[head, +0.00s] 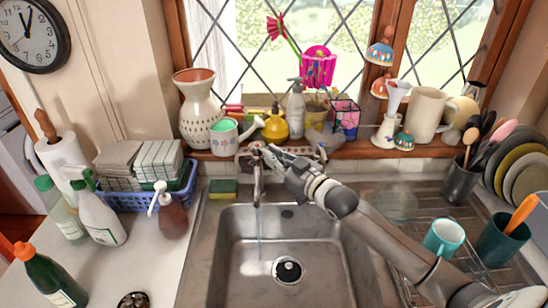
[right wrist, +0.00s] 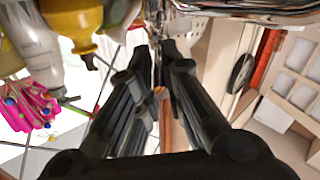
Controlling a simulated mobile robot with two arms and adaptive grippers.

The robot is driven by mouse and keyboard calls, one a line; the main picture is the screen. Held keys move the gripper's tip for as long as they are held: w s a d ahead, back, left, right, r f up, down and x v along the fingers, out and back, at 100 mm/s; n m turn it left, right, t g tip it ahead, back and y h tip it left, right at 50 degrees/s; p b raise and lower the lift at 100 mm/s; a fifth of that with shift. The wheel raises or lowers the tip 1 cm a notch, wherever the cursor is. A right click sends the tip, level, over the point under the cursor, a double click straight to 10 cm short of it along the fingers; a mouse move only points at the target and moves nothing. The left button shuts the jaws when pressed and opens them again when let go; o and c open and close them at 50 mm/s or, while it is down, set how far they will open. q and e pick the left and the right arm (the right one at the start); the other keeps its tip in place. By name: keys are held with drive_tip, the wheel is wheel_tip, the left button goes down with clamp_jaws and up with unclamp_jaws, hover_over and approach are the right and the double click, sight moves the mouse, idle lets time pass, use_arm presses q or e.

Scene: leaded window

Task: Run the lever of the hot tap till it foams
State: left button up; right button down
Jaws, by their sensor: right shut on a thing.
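The metal tap (head: 257,185) stands at the back edge of the steel sink (head: 225,250). A thin stream of water (head: 259,225) runs from it into the basin; I see no foam. My right gripper (head: 268,154) reaches in from the right and is shut on the tap's lever at the top. The gripper hides most of the lever, so its angle cannot be told. In the right wrist view the dark fingers (right wrist: 174,58) are close together, and what lies between them is hardly visible. My left gripper is not in view.
A green and yellow sponge (head: 222,188) and a brown pump bottle (head: 172,217) are left of the tap. A yellow pot (head: 275,124), a white bottle (head: 296,108) and other items crowd the sill behind. A teal mug (head: 444,237) stands on the rack at right.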

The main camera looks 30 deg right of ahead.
drive_tip(key=shift+w+d+r+n+y, duration=0.1)
drive_tip(key=shift+d+r+n+y, duration=0.15)
drive_tip(key=shift+n+y, duration=0.2)
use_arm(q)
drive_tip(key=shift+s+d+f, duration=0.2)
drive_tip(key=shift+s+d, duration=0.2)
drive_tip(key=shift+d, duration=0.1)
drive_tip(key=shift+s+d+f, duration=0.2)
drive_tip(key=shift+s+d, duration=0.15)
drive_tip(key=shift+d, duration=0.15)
use_arm(e)
drive_tip(key=shift+r+y, duration=0.1)
drive_tip(key=shift+y, duration=0.15)
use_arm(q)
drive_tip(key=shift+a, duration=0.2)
use_arm(e)
drive_tip(key=c, duration=1.6)
unclamp_jaws()
drive_tip(key=shift+o, duration=0.5)
drive_tip(key=shift+f, duration=0.2)
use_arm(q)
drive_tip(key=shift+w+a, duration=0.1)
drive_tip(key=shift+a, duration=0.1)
use_arm(e)
drive_tip(key=v, duration=0.7)
drive_tip(key=shift+s+r, duration=0.15)
drive_tip(key=shift+s, duration=0.1)
drive_tip(key=shift+d, duration=0.1)
